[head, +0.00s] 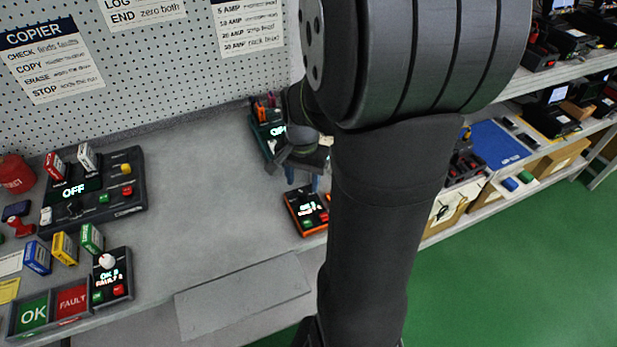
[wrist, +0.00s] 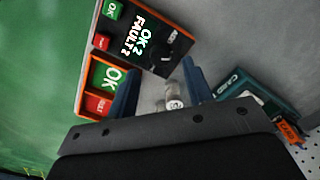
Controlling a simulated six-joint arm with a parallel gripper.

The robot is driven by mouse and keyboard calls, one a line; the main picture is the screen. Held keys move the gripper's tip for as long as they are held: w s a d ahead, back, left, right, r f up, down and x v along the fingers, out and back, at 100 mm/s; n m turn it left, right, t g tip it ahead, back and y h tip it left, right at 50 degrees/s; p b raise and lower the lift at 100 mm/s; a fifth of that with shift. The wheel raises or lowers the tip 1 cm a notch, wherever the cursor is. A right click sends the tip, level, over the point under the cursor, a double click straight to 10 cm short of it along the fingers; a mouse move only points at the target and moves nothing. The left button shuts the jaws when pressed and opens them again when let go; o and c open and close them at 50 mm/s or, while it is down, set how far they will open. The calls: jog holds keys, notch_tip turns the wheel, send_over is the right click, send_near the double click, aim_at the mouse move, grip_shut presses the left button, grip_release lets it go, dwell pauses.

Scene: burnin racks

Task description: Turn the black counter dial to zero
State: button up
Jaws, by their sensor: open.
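A dark counter box with an orange rim (wrist: 150,35) lies beyond my fingertips in the wrist view. Its display reads OK 2, FAULT 2. A black dial (wrist: 172,36) sits beside the display, with green and red buttons at the other end. In the head view the orange-rimmed counter (head: 306,212) is on the bench, and its dial is hard to make out. My gripper (wrist: 161,72) is open, its two blue fingers apart and the dial not between them. In the head view my gripper (head: 304,182) is just behind the counter, partly hidden by my arm.
A small whitish object (wrist: 173,98) shows between my fingers. A teal device (wrist: 252,92) is at the right; orange-rimmed OK/FAULT bins (wrist: 104,84) are at the left. Another counter with a white dial (head: 107,261) stands at the bench's left. The middle bench is clear.

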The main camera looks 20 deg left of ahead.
aim_at(303, 192)
jog(key=shift+f, duration=1.95)
jog(key=c, duration=1)
jog(key=shift+m, duration=0.4)
jog(key=m, duration=1.1)
